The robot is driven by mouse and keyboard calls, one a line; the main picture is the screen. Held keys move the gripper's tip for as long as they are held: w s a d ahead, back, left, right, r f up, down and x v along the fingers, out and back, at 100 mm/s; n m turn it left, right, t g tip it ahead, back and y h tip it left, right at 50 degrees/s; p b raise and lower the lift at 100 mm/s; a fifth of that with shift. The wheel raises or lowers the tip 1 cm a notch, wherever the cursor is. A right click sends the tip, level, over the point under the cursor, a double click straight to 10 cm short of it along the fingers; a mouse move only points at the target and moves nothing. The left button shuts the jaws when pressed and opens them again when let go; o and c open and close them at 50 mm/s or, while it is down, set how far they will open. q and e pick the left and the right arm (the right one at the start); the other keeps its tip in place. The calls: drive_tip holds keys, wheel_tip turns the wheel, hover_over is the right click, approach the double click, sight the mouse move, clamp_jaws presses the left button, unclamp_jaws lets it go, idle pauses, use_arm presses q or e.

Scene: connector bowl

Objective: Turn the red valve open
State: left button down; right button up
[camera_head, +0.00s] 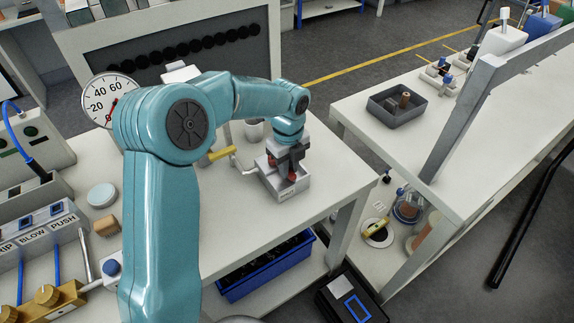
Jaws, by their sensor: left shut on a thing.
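My left arm, teal, reaches across the white table. Its gripper (284,174) points down over a small light grey box (301,187) near the table's right end. Red parts, which I take to be the red valve (271,158), show beside and below the fingers. The gripper is shut on the red valve, though the fingers and wrist hide most of it. How far the valve is turned cannot be told. My right gripper is not in view.
A yellow-handled lever (221,153) stands just left of the box, and a white cup (254,130) behind it. A round gauge (110,98) is behind my arm. A wooden block (107,224) and a pale round lid (102,195) lie at left.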

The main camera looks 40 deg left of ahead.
use_arm(q)
drive_tip(key=w+n, duration=0.1)
drive_tip(key=n, duration=0.1)
drive_tip(key=w+n, duration=0.1)
drive_tip(key=n, duration=0.1)
drive_tip(key=shift+d+p, duration=0.1)
drive_tip(key=shift+p, duration=0.3)
drive_tip(key=n, duration=0.1)
drive_tip(key=w+n, duration=0.1)
drive_tip(key=n, duration=0.1)
drive_tip(key=w+n, duration=0.1)
drive_tip(key=shift+w+a+n+p, duration=0.25)
drive_tip(key=shift+n+p, duration=0.05)
drive_tip(key=shift+p, duration=0.1)
drive_tip(key=w+n, duration=0.1)
drive_tip(key=n, duration=0.1)
drive_tip(key=w+a+n, duration=0.1)
drive_tip(key=n, duration=0.1)
drive_tip(key=shift+a+p, duration=0.2)
drive_tip(key=shift+p, duration=0.2)
drive_tip(key=shift+w+a+n+p, duration=0.25)
drive_tip(key=shift+a+n, duration=0.2)
drive_tip(key=shift+n, duration=0.7)
drive_tip(key=shift+w+a+n+p, duration=0.1)
drive_tip(key=shift+w+a+n, duration=0.25)
drive_tip(key=shift+n, duration=0.8)
drive_tip(key=shift+s+a, duration=0.1)
drive_tip(key=shift+a, duration=0.05)
